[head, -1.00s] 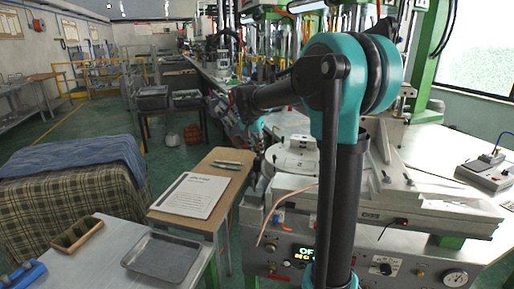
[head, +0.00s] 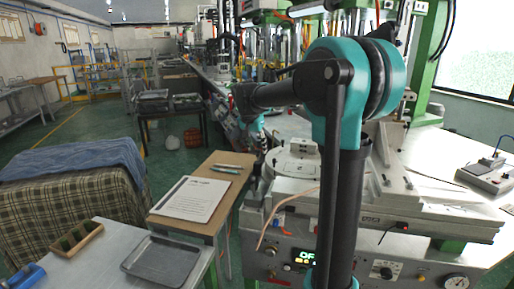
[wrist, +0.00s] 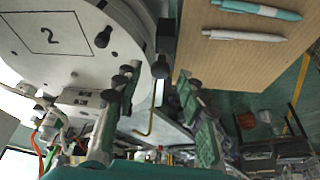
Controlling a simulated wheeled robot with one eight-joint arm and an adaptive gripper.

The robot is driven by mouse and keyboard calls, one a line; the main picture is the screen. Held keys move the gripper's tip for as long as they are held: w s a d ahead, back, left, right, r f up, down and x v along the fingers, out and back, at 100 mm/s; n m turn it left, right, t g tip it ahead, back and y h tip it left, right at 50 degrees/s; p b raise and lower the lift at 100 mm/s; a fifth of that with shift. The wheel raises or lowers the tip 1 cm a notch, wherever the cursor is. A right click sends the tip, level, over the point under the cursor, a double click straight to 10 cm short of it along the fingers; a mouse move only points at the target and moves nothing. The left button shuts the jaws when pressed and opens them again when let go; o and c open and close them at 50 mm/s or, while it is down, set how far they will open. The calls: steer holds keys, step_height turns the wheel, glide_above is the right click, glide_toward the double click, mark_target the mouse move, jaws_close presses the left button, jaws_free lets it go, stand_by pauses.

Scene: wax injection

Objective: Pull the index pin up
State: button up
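A pale round plate (wrist: 70,45) marked "2" fills the upper left of the wrist view; it also shows on the machine in the head view (head: 298,163). At its right edge a small dark post ends in a round black knob (wrist: 160,67), which looks like the index pin. My gripper (wrist: 158,82) is open, its two green-padded fingers on either side of the knob in the picture. I see no contact, and depth is unclear. In the head view my gripper (head: 261,165) hangs at the plate's left side; the pin cannot be made out there.
Another black knob (wrist: 102,38) stands on the plate. A wooden side table (head: 226,160) with pens and a printed sheet (head: 190,198) is close beside the machine. A grey tray (head: 162,262) lies on the front table. The machine's control panel (head: 300,256) faces me.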

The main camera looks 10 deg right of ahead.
steer(key=shift+r, duration=0.1)
steer(key=v, duration=1.1)
steer(key=shift+s+r, duration=0.15)
steer(key=shift+r, duration=0.25)
